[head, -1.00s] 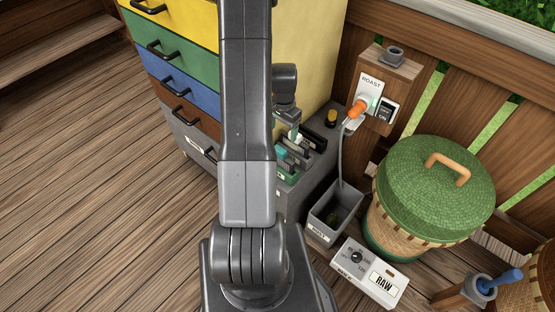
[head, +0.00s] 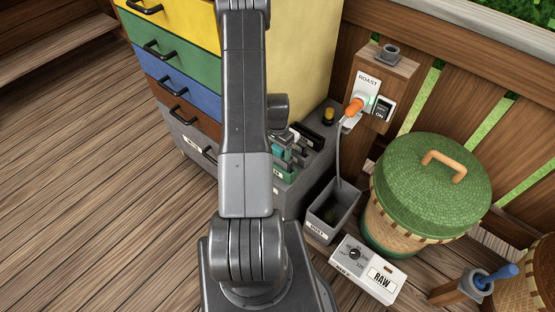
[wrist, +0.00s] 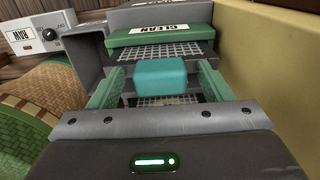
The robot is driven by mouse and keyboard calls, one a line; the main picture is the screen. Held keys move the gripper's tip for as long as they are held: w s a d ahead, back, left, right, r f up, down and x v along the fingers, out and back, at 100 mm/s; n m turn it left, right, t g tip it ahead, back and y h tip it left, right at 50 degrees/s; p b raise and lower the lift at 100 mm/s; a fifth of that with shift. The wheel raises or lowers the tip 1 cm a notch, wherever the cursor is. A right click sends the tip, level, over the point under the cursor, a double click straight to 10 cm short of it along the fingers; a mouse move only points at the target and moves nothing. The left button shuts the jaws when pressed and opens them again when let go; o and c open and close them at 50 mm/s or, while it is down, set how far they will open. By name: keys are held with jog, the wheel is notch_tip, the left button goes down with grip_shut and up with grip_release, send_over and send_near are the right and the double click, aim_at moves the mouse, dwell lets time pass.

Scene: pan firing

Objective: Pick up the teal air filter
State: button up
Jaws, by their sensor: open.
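The teal air filter shows in the wrist view as a teal block (wrist: 160,76) with dark mesh near it. It sits between the two green fingers of my gripper (wrist: 160,72). The gripper is open, with a gap visible on each side of the block. In the head view, a bit of teal (head: 277,150) shows at the rack on the low grey cabinet, just right of my arm. My arm hides most of the gripper there.
A green strip labelled CLEAN (wrist: 158,32) lies beyond the filter. A yellow wall (wrist: 270,60) rises close on the right in the wrist view. In the head view, a grey bin (head: 332,212), a RAW box (head: 368,270) and a green-lidded basket (head: 432,180) stand right of the rack.

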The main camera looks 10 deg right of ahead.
jog(key=c, duration=1.4)
jog(key=shift+r, duration=0.15)
